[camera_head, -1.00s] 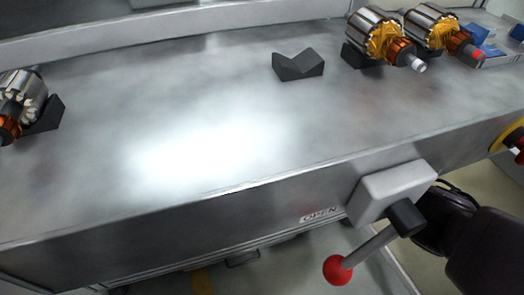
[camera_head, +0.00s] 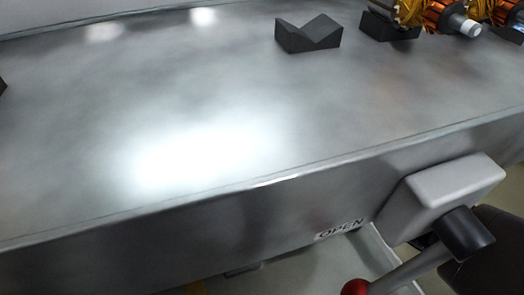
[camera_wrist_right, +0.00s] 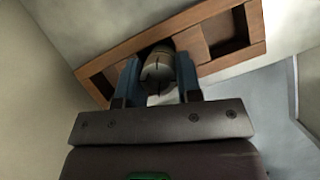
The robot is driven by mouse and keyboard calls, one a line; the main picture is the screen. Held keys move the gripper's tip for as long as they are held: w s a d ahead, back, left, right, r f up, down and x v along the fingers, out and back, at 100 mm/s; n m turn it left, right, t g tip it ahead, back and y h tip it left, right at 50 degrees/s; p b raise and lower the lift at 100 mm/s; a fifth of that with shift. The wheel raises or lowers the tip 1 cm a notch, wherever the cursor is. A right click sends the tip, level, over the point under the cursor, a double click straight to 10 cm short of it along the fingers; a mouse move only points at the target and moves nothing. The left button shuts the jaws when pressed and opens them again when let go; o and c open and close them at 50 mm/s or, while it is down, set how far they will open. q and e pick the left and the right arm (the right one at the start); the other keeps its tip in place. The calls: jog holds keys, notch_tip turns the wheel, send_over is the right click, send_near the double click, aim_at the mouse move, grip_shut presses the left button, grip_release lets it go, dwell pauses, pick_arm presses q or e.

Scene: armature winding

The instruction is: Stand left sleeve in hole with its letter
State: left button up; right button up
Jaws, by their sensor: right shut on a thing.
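In the right wrist view my right gripper (camera_wrist_right: 157,82) is shut on a short, pale grey-beige cylinder (camera_wrist_right: 157,70), which looks like a sleeve. It sits between the two blue-grey fingers and shows dark slits or marks. I cannot read any letter on it. Just beyond it is a brown wooden rack (camera_wrist_right: 258,22) with dark compartments. The cylinder overlaps the rack's middle, and I cannot tell whether it is inside a compartment or only in front of one. No lettered hole can be made out. My left gripper is in no view.
In the head view a metal bench (camera_head: 130,95) is mostly clear. A black V-block (camera_head: 308,34) stands empty at the back. Copper-wound armatures (camera_head: 452,20) rest at the top right. A grey box (camera_head: 440,195) with a red-knobbed lever (camera_head: 355,287) juts from the front near an "OPEN" label (camera_head: 339,229).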

jog(key=shift+f, duration=0.1)
jog(key=o, duration=0.9)
jog(key=shift+o, duration=0.2)
jog(key=p+v, duration=0.1)
jog(key=v, duration=0.1)
jog(key=p+v, duration=0.1)
jog(key=v, duration=0.3)
jog(key=shift+w+r+p, duration=0.3)
jog(key=shift+w+p, duration=0.05)
jog(key=shift+p, duration=0.05)
pick_arm(q)
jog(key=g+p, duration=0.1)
jog(key=p, duration=0.1)
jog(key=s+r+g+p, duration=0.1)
jog(key=p, duration=0.1)
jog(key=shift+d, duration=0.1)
pick_arm(e)
jog(key=s+f, duration=0.1)
jog(key=s, duration=1.1)
jog(key=shift+s+d, duration=0.2)
jog(key=shift+f, duration=0.15)
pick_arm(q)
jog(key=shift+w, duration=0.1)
